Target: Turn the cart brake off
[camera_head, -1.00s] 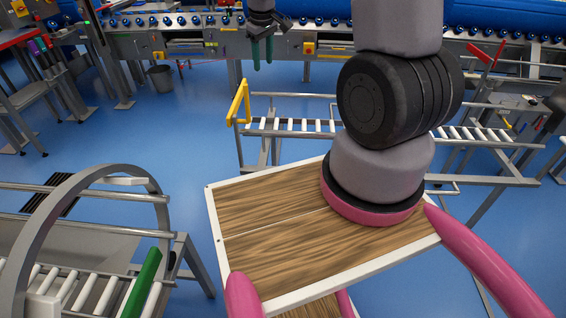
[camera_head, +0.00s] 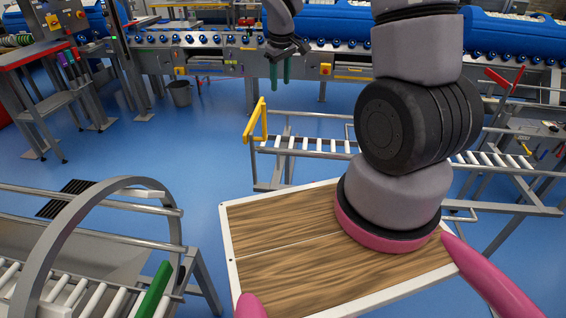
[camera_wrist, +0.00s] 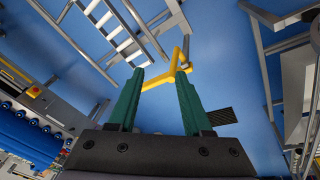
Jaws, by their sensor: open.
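A yellow handle (camera_head: 257,121) stands up at the left end of a roller cart (camera_head: 300,152) in the head view. I take it as the brake lever, but cannot be sure. The yellow handle also shows in the wrist view (camera_wrist: 158,82), beyond the fingertips and across the gap between them. My gripper (camera_head: 281,84) has two green fingers, apart and empty, and appears above and slightly right of the handle. The open gripper also fills the lower part of the wrist view (camera_wrist: 158,80). I see no contact with the handle.
Another roller cart (camera_head: 85,285) with a curved grey hoop and a green bar (camera_head: 153,291) stands at the lower left. A conveyor (camera_head: 215,58) runs along the back. A bin (camera_head: 180,93) stands before it. Blue floor (camera_head: 110,150) is open between the carts.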

